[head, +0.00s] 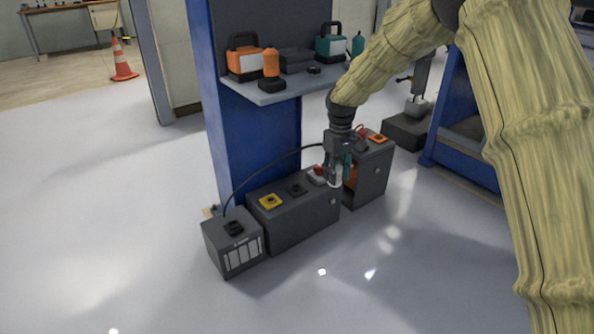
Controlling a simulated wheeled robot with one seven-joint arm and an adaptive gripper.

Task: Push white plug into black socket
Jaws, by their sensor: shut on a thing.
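My gripper (337,178) is shut on a small pale piece at its fingertips, which looks like the white plug (335,183). A black cable arcs from the left box towards it. The gripper hangs just right of a red and white fitting (317,175) on the long dark box. A black socket (296,189) sits on that box's top, left of the gripper. Another black fitting (234,228) is on the small left box. The plug's end is too small to make out clearly, and the fingers partly hide it.
The long dark box (292,219) also bears a yellow socket (270,201). Right of it, a taller dark box (373,177) bears an orange socket (377,137). A shelf (265,97) with orange and teal tools juts from the blue column (230,130) above. The floor in front is clear.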

